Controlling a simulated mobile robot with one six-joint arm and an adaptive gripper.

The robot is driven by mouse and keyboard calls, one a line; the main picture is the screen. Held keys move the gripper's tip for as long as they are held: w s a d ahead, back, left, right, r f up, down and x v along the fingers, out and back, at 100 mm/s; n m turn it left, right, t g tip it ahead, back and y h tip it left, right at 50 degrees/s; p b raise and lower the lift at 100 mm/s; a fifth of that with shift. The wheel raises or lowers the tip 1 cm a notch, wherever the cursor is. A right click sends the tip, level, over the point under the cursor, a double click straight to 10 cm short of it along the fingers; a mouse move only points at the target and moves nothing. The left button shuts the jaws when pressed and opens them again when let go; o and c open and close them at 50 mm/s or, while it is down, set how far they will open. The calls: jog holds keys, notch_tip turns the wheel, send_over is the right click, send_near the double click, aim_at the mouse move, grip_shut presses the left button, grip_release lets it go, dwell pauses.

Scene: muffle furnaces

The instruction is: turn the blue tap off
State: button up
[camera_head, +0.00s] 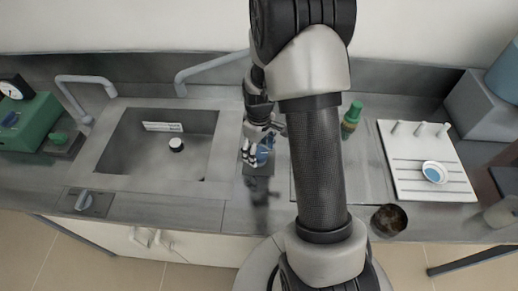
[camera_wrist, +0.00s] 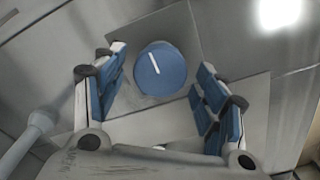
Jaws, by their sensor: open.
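The blue tap is a round blue knob (camera_wrist: 172,80) with a white line on its face, on a grey square plate (camera_wrist: 188,25). The line runs from upper left to lower right in the wrist view. My gripper (camera_wrist: 160,72) is open, with its blue-padded fingers on either side of the knob and visible gaps between them. In the head view, my gripper (camera_head: 256,156) points down at the counter right of the sink, and the blue knob (camera_head: 264,157) is partly hidden by the fingers. I cannot tell the exact height of the fingertips.
A sink (camera_head: 150,160) with a grey spout (camera_head: 85,80) lies to the left. A second, grey knob (camera_head: 84,201) sits at the counter's front left. A green-capped bottle (camera_head: 351,122), a white pegged board (camera_head: 400,165) and a dark round bowl (camera_head: 389,220) are to the right.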

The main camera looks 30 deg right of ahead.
notch_tip(320, 180, up, 12)
dwell(0.7)
jog(key=shift+r, duration=0.1)
dwell(0.3)
notch_tip(320, 180, up, 5)
send_over(259, 153)
jog(key=s+a, duration=0.2)
jog(key=a, duration=0.1)
jog(key=s+a+r+m+t, duration=0.2)
jog(key=s+a+r, duration=0.2)
jog(key=s+r, duration=0.25)
jog(key=s+a+r+m+t, duration=0.2)
jog(key=s+a, duration=0.3)
jog(key=s, duration=0.6)
jog(key=shift+a+r+t, duration=0.2)
jog(key=shift+r+t, duration=0.1)
jog(key=shift+r, duration=0.3)
